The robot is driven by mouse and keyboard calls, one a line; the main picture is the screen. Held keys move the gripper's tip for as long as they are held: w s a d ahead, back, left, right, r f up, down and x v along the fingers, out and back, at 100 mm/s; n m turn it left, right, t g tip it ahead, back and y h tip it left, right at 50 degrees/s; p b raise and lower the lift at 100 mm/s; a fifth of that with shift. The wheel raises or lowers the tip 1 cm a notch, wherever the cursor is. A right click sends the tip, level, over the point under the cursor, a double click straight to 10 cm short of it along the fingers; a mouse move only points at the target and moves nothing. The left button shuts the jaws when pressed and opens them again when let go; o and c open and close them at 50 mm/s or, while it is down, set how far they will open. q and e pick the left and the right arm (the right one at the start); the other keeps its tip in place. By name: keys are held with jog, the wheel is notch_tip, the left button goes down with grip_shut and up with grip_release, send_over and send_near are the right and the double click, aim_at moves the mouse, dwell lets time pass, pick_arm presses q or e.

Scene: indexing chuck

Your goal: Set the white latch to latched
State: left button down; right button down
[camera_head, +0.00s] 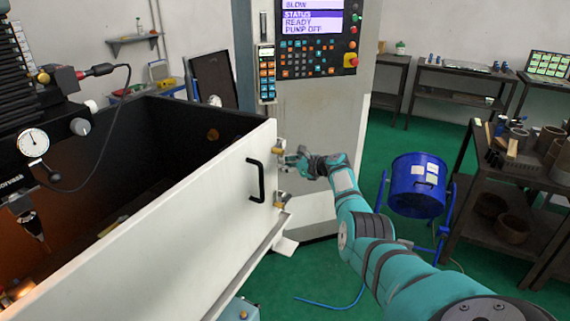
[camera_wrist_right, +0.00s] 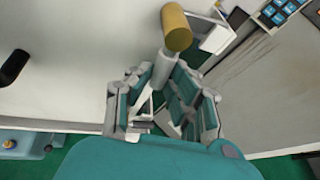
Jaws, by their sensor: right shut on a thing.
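The white latch sits at the right end of the white machine door (camera_head: 200,215), by the control cabinet. In the right wrist view it shows as a pale rod (camera_wrist_right: 161,72) with a brass-coloured knob (camera_wrist_right: 177,27) at its end. My right gripper (camera_head: 291,161) is at the door's end, by the upper brass knob (camera_head: 278,150). In the right wrist view its fingers (camera_wrist_right: 163,100) are on both sides of the pale rod and shut on it. The fingers partly hide the latch, so I cannot tell its exact setting. My left gripper is not in view.
A black door handle (camera_head: 257,181) is left of the latch. A second brass piece (camera_head: 280,205) is below it. The control cabinet (camera_head: 318,125) stands close behind. A blue drum (camera_head: 417,187) and a dark bench (camera_head: 520,182) stand to the right.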

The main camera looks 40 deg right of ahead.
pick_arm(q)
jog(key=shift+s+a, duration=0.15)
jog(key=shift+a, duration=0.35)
pick_arm(e)
jog(key=shift+s+a+f+m+y, duration=0.1)
jog(key=shift+a+m+y, duration=0.2)
jog(key=shift+a+m, duration=0.1)
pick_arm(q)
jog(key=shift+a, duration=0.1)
pick_arm(e)
jog(key=c, duration=1.2)
grip_release()
jog(key=v, duration=1.2)
